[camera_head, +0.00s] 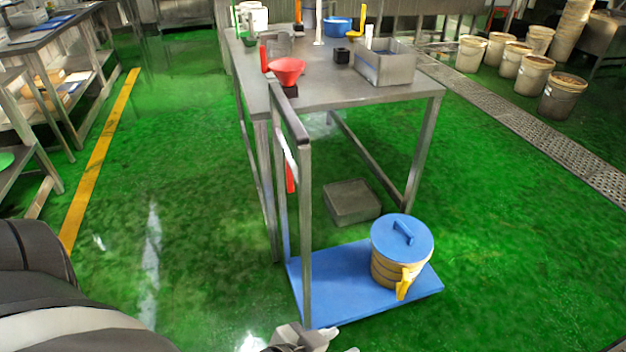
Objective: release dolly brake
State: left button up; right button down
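The dolly has a flat blue deck (335,280) on the green floor and an upright grey metal handle frame (305,230) at its left end. A red lever-like part (290,178) shows by the frame, below a pale piece; I cannot tell for sure whether it is the brake. A drum with a blue lid (402,240) and a yellow tap stands on the deck. A grey gripper with pale tips, which seems to be my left gripper (336,341), shows at the bottom edge, near the deck's front edge. Its opening is unclear. My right gripper is out of view.
A steel table (330,95) stands behind the dolly, holding a red funnel (286,70) and a grey bin (385,66). A grey box (351,202) lies beneath it. Several buckets (535,75) stand at the back right. The floor right of the dolly is clear.

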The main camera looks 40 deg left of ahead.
aim_at(291, 168)
jog(key=i, duration=0.95)
jog(key=u, duration=2.3)
